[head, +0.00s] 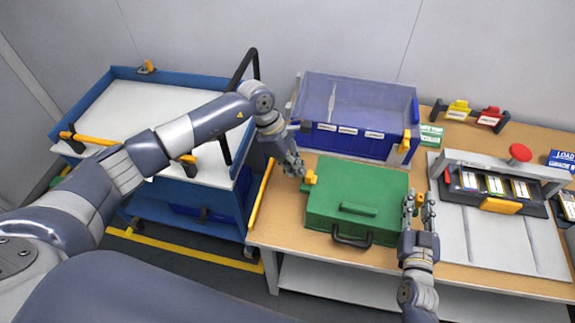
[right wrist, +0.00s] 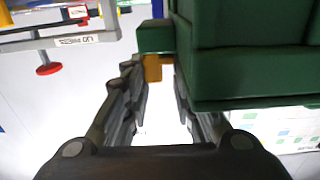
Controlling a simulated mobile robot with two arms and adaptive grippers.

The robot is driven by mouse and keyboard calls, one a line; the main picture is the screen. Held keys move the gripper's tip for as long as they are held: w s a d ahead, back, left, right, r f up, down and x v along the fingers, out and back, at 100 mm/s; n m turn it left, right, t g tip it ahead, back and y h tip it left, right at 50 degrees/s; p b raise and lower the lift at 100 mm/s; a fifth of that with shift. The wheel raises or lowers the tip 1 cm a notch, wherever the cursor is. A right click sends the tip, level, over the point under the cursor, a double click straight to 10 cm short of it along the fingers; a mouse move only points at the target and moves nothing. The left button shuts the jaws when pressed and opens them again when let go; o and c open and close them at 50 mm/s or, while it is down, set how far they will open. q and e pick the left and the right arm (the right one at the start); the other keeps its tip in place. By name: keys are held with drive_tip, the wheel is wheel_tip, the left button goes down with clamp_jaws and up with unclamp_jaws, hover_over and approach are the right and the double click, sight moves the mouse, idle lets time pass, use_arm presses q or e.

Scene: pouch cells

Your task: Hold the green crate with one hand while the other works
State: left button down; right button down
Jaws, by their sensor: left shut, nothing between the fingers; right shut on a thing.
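The green crate (head: 355,192) is closed and lies on the wooden table, with a black handle (head: 352,240) at its front. My left gripper (head: 301,173) is shut and empty beside an orange tab (head: 311,178) at the crate's upper left corner. I cannot tell if it touches the tab. My right gripper (head: 419,197) is at the crate's right side. In the right wrist view its fingertips are shut on an orange tab (right wrist: 155,67) beneath a green block on the crate's side (right wrist: 240,85).
A blue bin with a clear lid (head: 357,105) stands behind the crate. A grey press-like fixture with a red knob (head: 521,152) stands at right. Yellow and red clips (head: 458,110) sit at the back. A blue cart with a white top (head: 150,115) stands left of the table (head: 275,225).

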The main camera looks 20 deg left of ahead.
use_arm(q)
drive_tip(key=a+r, duration=0.7)
drive_tip(key=r, duration=0.2)
drive_tip(key=shift+s+a+r, duration=0.2)
drive_tip(key=shift+a, duration=0.1)
idle(0.3)
use_arm(e)
drive_tip(key=c, duration=1.3)
unclamp_jaws()
drive_tip(key=shift+s, duration=0.1)
